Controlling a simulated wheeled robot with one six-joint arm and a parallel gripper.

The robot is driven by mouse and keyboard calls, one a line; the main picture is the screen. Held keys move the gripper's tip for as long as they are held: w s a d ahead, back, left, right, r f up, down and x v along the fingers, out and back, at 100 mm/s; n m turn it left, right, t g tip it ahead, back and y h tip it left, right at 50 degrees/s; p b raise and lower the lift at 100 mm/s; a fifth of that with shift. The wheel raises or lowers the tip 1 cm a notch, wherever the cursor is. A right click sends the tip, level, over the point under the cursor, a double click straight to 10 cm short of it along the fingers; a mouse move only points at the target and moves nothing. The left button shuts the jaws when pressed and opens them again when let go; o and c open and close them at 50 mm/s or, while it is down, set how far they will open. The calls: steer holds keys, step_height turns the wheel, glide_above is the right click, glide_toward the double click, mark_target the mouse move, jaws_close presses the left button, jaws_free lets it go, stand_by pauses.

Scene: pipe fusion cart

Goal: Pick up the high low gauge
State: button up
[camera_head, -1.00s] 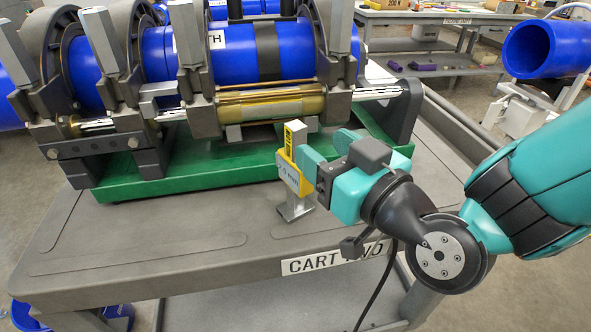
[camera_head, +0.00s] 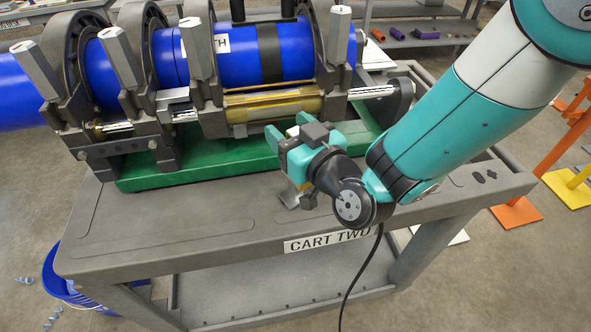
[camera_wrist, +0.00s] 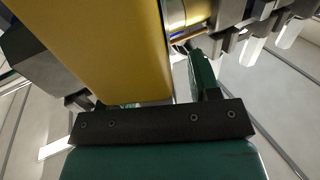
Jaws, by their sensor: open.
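The high low gauge stands on the cart top. In the head view my gripper (camera_head: 283,139) hides most of it, leaving its metal foot (camera_head: 292,198) in sight below. In the wrist view the gauge's yellow body (camera_wrist: 112,45) is very close and fills the upper left. One teal finger (camera_wrist: 202,76) of my gripper shows to the right of it. The other finger is hidden, so I cannot tell whether the gauge is fully between them. My gripper is open.
The fusion machine with its clamps and blue pipe (camera_head: 218,62) stands on a green base (camera_head: 150,178) just behind the gauge. The grey cart top (camera_head: 180,215) is clear at front left. A blue bucket (camera_head: 62,280) is on the floor at lower left.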

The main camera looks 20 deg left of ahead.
steer(key=shift+c, duration=0.4)
jaws_close()
steer(key=shift+r, duration=0.1)
step_height(320, 180, up, 20)
steer(key=p, duration=1.1)
